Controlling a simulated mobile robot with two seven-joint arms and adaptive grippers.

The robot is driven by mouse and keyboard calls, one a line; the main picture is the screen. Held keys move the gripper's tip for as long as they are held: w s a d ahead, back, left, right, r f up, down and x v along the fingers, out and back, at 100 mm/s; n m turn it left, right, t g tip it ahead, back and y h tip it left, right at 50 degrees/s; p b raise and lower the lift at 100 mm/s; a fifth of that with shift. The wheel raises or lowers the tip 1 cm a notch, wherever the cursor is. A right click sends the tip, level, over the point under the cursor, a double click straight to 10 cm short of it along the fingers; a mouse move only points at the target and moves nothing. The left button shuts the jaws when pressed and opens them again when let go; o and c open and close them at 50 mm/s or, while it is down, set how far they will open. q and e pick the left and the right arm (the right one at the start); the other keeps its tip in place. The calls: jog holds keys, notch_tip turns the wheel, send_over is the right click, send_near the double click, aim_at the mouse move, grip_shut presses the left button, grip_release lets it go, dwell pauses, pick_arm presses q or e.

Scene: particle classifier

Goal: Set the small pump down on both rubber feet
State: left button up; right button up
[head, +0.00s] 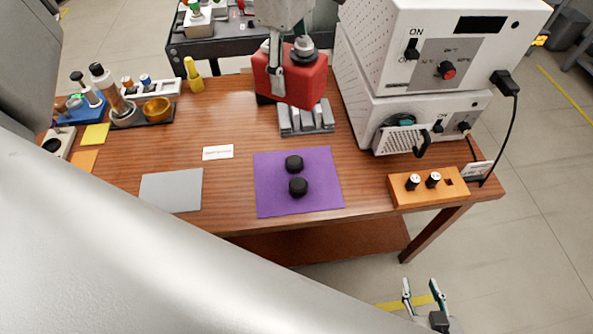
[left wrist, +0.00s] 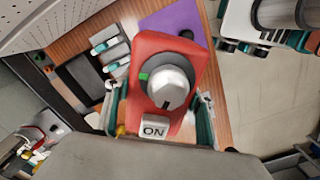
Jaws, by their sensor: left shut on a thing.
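The small pump (head: 303,82) is a red block with a grey knob on top, at the back of the table. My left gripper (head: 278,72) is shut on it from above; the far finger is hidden. In the left wrist view the red pump (left wrist: 150,58) sits between the fingers, with its knob and an ON switch showing. I cannot tell how far it is above the table. Two black rubber feet (head: 293,164) (head: 298,187) stand on the purple mat (head: 325,190), apart from the pump. My right gripper (head: 420,288) is open and empty beyond the table's front edge.
A grey slotted block (head: 318,127) stands just in front of the pump. White stacked instruments (head: 392,70) rise close on the right. An orange box (head: 451,194) with knobs is at the front right. A grey plate (head: 171,190) lies left of the mat.

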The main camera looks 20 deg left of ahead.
aim_at(297, 87)
pick_arm(q)
jog(key=s+d+m, duration=0.1)
jog(key=m, duration=0.1)
jog(key=s+d+m, duration=0.1)
jog(key=m, duration=0.2)
jog(key=s+d+m, duration=0.1)
jog(key=m, duration=0.1)
jog(key=shift+s+r+m+b, duration=0.2)
jog(key=shift+s+m+b, duration=0.05)
jog(key=shift+m+b, duration=0.1)
jog(key=m, duration=0.1)
jog(key=s+m, duration=0.1)
jog(key=shift+s+d+m, duration=0.15)
jog(key=shift+d+m, duration=0.15)
jog(key=shift+m, duration=0.05)
jog(key=shift+s+f, duration=0.1)
jog(key=shift+f, duration=0.1)
notch_tip(297, 87, down, 19)
jog(key=b, duration=0.1)
jog(key=shift+f, duration=0.2)
jog(key=shift+f, duration=0.15)
jog(key=o, duration=1.7)
jog(key=shift+f, duration=0.1)
